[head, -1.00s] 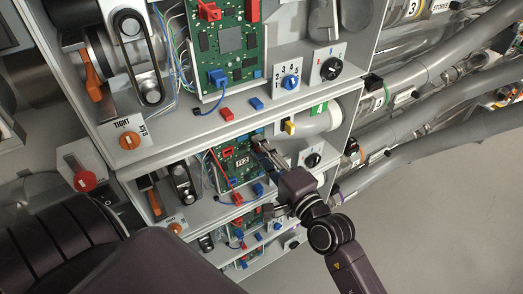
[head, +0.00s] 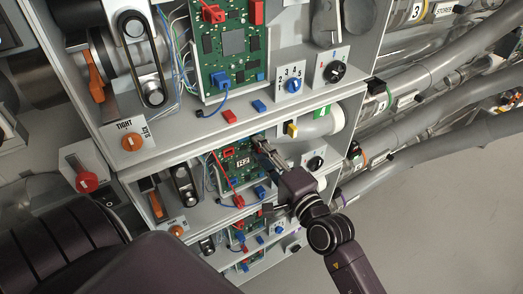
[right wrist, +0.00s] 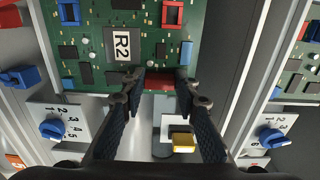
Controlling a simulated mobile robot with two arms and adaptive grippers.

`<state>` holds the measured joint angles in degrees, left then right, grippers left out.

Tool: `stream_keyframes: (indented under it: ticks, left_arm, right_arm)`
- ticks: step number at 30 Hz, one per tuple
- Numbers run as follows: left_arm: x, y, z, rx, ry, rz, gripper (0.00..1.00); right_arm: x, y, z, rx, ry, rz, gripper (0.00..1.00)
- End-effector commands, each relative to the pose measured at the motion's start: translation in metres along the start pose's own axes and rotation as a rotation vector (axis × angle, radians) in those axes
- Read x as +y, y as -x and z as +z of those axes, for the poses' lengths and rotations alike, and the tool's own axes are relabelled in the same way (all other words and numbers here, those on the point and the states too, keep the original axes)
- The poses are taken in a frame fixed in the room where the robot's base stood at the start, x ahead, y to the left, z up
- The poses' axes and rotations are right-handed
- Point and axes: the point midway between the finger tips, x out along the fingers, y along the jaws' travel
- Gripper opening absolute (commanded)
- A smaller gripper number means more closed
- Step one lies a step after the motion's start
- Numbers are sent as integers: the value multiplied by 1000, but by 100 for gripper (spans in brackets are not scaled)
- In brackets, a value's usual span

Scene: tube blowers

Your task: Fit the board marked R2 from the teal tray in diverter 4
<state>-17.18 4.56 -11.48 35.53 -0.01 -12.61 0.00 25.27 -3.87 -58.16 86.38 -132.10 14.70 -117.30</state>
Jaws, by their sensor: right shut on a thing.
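The green board marked R2 (head: 237,170) is in the bay of diverter 4, below the green label 4 (head: 320,112). It also fills the top of the right wrist view (right wrist: 90,45), with its white R2 label, red and blue sockets and dark chips. My right gripper (head: 258,143) is at the board's edge; in the right wrist view its fingers (right wrist: 161,82) are shut on the board at the red part on that edge. Whether the board is fully seated I cannot tell. My left gripper and the teal tray are not in view.
A yellow switch (head: 291,130) and a black knob (head: 315,163) are close to my right gripper. A red lead (head: 226,172) crosses in front of the board. The bay above holds another green board (head: 232,60). Grey tubes (head: 440,130) run at the right.

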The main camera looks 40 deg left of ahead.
Motion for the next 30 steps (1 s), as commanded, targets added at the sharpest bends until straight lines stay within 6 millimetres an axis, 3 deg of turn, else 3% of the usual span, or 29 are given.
stream_keyframes:
  ticks: [23,24,30]
  left_arm:
    - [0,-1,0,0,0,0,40]
    - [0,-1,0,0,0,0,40]
    - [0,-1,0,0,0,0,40]
  right_arm:
    - [-1,-5,1,0,-1,-3,0]
    - [-1,-5,1,0,-1,-3,29]
    - [-1,-5,0,0,-1,-2,49]
